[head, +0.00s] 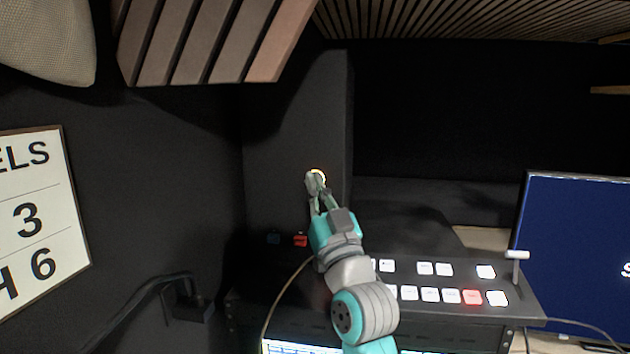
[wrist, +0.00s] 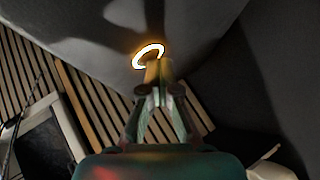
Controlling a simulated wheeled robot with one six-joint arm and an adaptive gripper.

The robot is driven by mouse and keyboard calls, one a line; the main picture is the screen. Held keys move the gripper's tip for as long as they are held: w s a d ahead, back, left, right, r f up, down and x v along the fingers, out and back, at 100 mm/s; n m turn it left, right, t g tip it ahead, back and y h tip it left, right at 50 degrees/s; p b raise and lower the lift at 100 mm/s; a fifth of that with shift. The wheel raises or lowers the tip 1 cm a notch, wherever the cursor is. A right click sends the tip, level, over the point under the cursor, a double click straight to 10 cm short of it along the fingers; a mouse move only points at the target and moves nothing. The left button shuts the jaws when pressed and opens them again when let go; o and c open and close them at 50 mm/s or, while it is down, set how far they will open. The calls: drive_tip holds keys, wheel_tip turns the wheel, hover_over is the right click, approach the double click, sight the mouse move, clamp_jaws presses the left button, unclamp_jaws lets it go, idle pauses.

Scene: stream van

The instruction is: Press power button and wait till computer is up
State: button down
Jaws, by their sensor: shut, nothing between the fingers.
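The power button shows as a glowing white-orange ring (head: 318,174) on a dark upright panel in the head view. In the wrist view the lit ring (wrist: 148,56) sits just beyond my fingertips. My gripper (head: 315,184) is shut and empty, with its tips at the ring's lower edge. The wrist view shows my gripper (wrist: 157,72) overlapping the lower right of the ring. I cannot tell whether the tips touch the button. A monitor (head: 575,255) at the right shows a dark blue screen with part of a white letter at its edge.
A switcher panel (head: 450,275) with several white buttons and one red button lies below and right of my arm. A small red object (head: 300,240) is left of my gripper. A wall sign (head: 40,220) is at the left. Slatted wood panels (head: 210,40) hang above.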

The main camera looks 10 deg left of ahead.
drive_tip(key=shift+s, duration=0.85)
drive_tip(key=s, duration=0.5)
drive_tip(key=shift+a, duration=0.1)
idle(0.7)
